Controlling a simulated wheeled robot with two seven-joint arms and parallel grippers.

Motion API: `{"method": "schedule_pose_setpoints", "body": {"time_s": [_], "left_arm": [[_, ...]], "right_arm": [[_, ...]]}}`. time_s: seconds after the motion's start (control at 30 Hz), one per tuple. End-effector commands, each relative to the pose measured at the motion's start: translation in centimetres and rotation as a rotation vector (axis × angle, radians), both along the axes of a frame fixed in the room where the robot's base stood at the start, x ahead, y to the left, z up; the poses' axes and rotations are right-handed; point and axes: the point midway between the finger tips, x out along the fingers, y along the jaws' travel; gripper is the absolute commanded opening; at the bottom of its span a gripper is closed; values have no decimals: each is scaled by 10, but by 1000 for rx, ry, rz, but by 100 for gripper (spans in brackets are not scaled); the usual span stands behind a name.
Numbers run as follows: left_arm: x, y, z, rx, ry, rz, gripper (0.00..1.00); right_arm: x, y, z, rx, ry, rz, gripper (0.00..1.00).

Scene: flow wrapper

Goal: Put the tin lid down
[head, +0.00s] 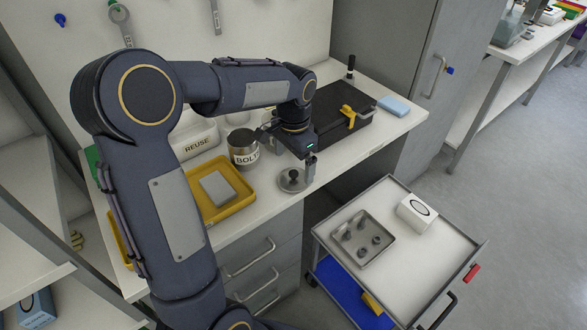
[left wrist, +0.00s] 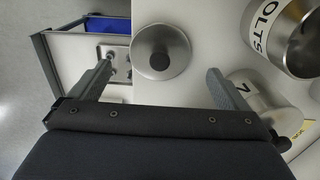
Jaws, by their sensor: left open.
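The tin lid (head: 293,180) is a round grey metal disc with a dark knob. It lies flat on the white worktop near its front edge, right of the BOLTS tin (head: 244,150). In the left wrist view the lid (left wrist: 160,62) shows from above, with the tin (left wrist: 285,38) to its right, its mouth uncovered. My left gripper (head: 310,165) is just beside the lid in the head view. In the left wrist view the left gripper (left wrist: 158,85) has its fingers wide apart, with nothing between them touching the knob. My right gripper is not in view.
A yellow tray (head: 245,194) with a grey block stands left of the lid. A dark case (head: 335,125) with a yellow latch lies behind. A trolley (head: 440,243) with a metal parts tray (head: 345,262) and a white box (head: 417,214) stands in front of the worktop.

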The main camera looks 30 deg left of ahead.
Motion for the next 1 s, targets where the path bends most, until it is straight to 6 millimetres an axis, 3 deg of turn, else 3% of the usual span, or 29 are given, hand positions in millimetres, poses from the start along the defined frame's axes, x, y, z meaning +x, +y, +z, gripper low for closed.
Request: {"method": "schedule_pose_setpoints", "body": {"time_s": [0.03, 0.2, 0.43, 0.57, 0.67, 0.77, 0.9, 1.0], "left_arm": [[1, 0, 14, 0, -5, 0, 97], [0, 0, 49, -2, -4, 0, 97], [-1, 0, 74, -1, -1, 1, 97], [-16, -1, 84, -23, -29, 26, 97], [-49, -6, 93, -69, -85, 84, 97], [-94, -16, 97, -144, -161, 174, 97], [-155, -36, 87, -267, -267, 314, 97], [-186, -51, 74, -347, -325, 404, 97]], "right_arm": [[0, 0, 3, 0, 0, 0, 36], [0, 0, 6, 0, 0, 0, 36], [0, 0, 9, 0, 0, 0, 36], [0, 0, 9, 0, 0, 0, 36], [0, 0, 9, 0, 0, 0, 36], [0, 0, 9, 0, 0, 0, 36], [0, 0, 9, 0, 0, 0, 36], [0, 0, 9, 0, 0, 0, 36]]}}
